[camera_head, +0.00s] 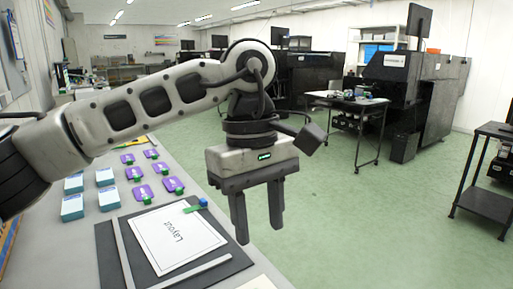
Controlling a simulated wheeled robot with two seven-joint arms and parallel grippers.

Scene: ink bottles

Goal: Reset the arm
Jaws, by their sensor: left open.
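My left arm comes in from the left and reaches across the upper part of the head view. My left gripper (258,218) points down with its two fingers apart and nothing between them. It hangs beyond the right edge of the table, above the green floor in the picture. My right gripper is out of view. A white sheet marked "Layout" (172,240) lies on a dark mat (122,282) at the front of the table. Several purple pieces with green parts, one of them a purple piece (142,191), lie in rows behind the mat.
Several blue-and-white boxes, such as a box (73,207), stand at the table's left side. A small blue-and-green item (203,204) lies at the sheet's far right corner. A wheeled cart (345,101) and dark machines stand farther back.

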